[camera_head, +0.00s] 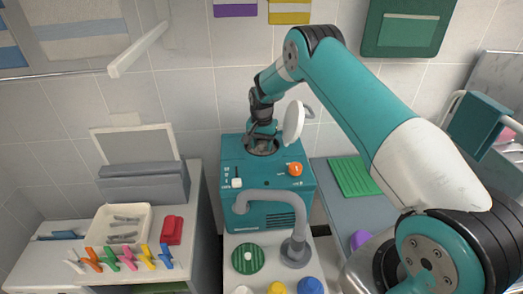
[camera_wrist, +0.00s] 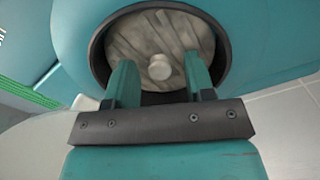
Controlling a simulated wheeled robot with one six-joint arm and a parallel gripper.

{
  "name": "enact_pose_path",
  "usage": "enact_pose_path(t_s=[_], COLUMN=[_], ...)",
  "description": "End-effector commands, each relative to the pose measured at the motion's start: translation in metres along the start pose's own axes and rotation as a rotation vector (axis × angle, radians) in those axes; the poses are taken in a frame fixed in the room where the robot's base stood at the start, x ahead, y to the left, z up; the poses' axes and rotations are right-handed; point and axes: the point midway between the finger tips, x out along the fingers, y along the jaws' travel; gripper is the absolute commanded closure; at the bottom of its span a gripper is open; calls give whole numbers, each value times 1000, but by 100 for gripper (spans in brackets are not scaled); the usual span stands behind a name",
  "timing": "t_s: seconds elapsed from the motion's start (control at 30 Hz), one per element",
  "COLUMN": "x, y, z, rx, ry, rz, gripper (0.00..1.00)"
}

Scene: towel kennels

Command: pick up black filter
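The teal machine (camera_head: 240,172) has a round, dark-rimmed opening (camera_head: 250,151) in its top. In the wrist view, a grey streaked disc (camera_wrist: 133,47) with a pale round knob (camera_wrist: 160,67) lies inside the dark rim (camera_wrist: 98,62). This disc may be the filter, though its face looks grey rather than black. My gripper (camera_wrist: 161,82) is open, its two teal fingers apart on either side of the knob, with nothing visibly held. In the head view my gripper (camera_head: 263,130) points down over the opening. I cannot tell whether the fingers touch the disc.
A white round lid (camera_head: 293,122) stands raised beside my gripper. A grey curved pipe (camera_head: 275,196) arches in front of the machine, near a green disc with a white knob (camera_head: 249,260). A cream tray (camera_head: 107,218) and red object (camera_head: 171,230) lie left; a green mat (camera_head: 352,177) lies right.

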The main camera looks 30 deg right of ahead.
Motion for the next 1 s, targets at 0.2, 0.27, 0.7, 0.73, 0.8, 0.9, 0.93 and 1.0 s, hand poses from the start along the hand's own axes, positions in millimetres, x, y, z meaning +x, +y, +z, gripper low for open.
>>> enact_pose_path(t_s=[0.2,0.27,0.7,0.73,0.8,0.9,0.93,1.0], x=[0,0,-20,-26,-40,-61,-67,-79], y=[0,0,-1,-1,-1,0,0,0], z=[0,0,-1,-1,-1,-1,-1,-1], rx=[0,0,0,0,0,0,0,0], ry=[0,0,4,4,4,4,4,3], rz=[0,0,-3,-3,-3,-3,-3,-3], gripper=[100,100,100,100,100,100,100,100])
